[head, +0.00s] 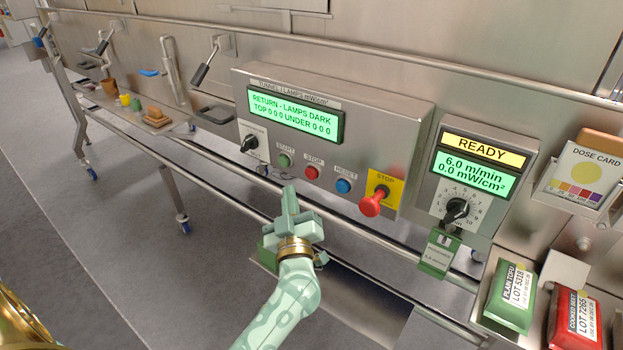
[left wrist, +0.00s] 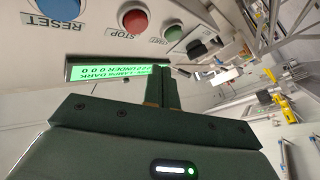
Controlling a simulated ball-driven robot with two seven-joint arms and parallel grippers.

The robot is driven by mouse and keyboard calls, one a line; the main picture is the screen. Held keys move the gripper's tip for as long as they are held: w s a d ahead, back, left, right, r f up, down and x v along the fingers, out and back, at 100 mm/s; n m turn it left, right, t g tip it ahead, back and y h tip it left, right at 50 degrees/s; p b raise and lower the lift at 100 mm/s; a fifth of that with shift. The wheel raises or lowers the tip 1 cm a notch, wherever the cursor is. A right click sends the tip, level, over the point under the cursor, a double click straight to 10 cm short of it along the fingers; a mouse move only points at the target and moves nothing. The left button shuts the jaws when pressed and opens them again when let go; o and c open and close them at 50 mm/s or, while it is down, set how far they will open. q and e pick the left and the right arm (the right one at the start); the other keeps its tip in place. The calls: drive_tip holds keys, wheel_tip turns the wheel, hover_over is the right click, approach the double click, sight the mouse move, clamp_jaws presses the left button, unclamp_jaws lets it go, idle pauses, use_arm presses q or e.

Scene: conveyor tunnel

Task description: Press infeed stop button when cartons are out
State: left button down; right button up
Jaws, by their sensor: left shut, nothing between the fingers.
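A grey control panel (head: 385,133) has a green START button (head: 285,160), a red STOP button (head: 312,172) and a blue RESET button (head: 343,185). A red mushroom stop (head: 373,202) sits on a yellow plate at its right. No label reading "infeed" is legible. My left gripper (head: 289,192) is shut and empty, just below START and STOP in the picture; contact is not visible. In the left wrist view, its closed fingers (left wrist: 162,82) overlap the display, and the red button (left wrist: 134,19) appears beyond. A green PLAIN TOFU carton (head: 511,297) and red COOKED BEET carton (head: 574,321) lie at right.
The panel display (head: 295,114) reads "RETURN - LAMPS DARK" with zeros. A second panel (head: 430,207) reads READY, 6.0 m/min, 0.0 mW/cm². A green tag (head: 438,254) hangs below it. A metal rail (head: 225,160) runs below the panel.

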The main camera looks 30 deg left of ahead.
sight(312, 173)
use_arm(q)
drive_tip(key=w, duration=0.4)
drive_tip(key=shift+w+d, duration=0.15)
drive_tip(key=shift+d, duration=0.05)
idle(0.6)
idle(1.2)
drive_tip(key=shift+w, duration=0.4)
